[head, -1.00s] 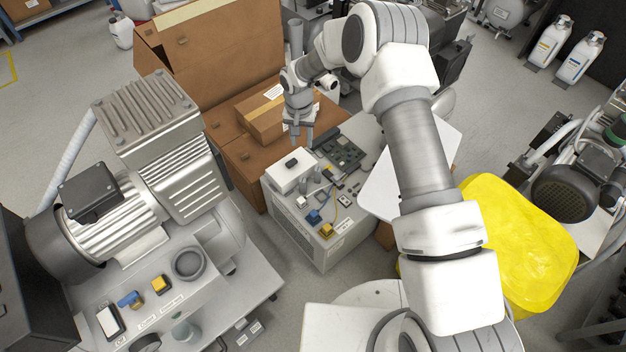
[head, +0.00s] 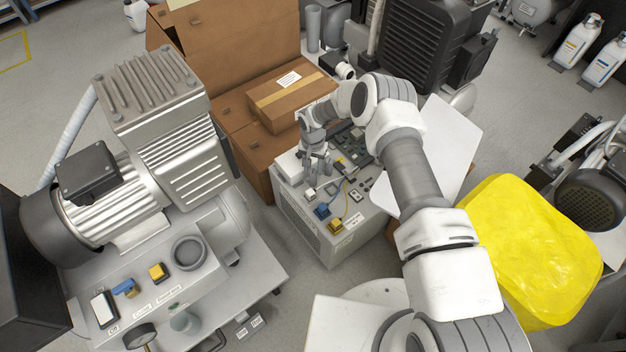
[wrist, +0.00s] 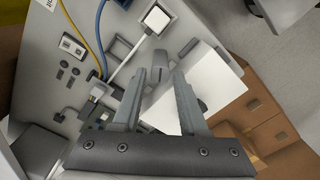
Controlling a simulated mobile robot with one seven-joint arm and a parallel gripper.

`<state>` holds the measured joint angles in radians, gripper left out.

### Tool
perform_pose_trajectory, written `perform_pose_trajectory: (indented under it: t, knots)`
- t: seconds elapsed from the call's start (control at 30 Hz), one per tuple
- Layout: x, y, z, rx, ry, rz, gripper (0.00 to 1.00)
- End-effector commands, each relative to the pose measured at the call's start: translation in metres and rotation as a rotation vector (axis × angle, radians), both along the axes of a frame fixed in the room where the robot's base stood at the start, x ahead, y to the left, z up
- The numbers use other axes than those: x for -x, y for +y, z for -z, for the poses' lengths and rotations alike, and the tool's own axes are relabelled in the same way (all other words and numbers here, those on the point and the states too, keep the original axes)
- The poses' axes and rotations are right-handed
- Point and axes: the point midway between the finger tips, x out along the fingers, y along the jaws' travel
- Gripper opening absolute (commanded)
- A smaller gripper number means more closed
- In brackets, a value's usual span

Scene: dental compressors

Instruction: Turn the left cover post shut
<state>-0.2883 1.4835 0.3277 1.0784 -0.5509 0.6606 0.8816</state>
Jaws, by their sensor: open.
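A light grey control unit (head: 305,230) stands on the floor, with boards, switches and cables on its top. My gripper (head: 318,174) is over its left part, pointing down. In the wrist view my gripper (wrist: 160,76) has its two fingers apart, with a small grey upright part (wrist: 160,58) showing between and beyond the tips. I cannot tell whether this part is the left cover post, or whether the fingers touch it. In the head view my gripper hides the posts. A white block (head: 288,167) is just left of the fingers; it also shows in the wrist view (wrist: 212,88).
A blue connector (head: 322,210) and a yellow one (head: 336,226) sit at the unit's front edge. Cardboard boxes (head: 290,100) stand behind. A large compressor (head: 150,200) is at left, a yellow bag (head: 530,250) at right. Bare floor lies before the unit.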

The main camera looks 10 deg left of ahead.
Motion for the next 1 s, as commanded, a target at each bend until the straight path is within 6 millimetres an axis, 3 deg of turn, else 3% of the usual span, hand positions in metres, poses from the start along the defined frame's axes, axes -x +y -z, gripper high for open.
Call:
perform_pose_trajectory:
  t: [0.03, 0.1, 0.3, 0.73, 0.77, 1.0]
  knots:
    - [0.001, 0.0, 0.016, 0.0, 0.002, 0.001, 0.42]
    - [0.001, 0.0, 0.029, 0.0, 0.001, 0.001, 0.42]
    - [0.0, 0.0, 0.057, 0.0, 0.0, 0.001, 0.42]
    - [0.0, 0.0, 0.066, 0.0, 0.0, 0.0, 0.42]
    - [0.0, 0.0, 0.066, 0.0, 0.0, 0.0, 0.41]
    - [0.0, 0.0, 0.066, 0.001, 0.0, -0.001, 0.0]
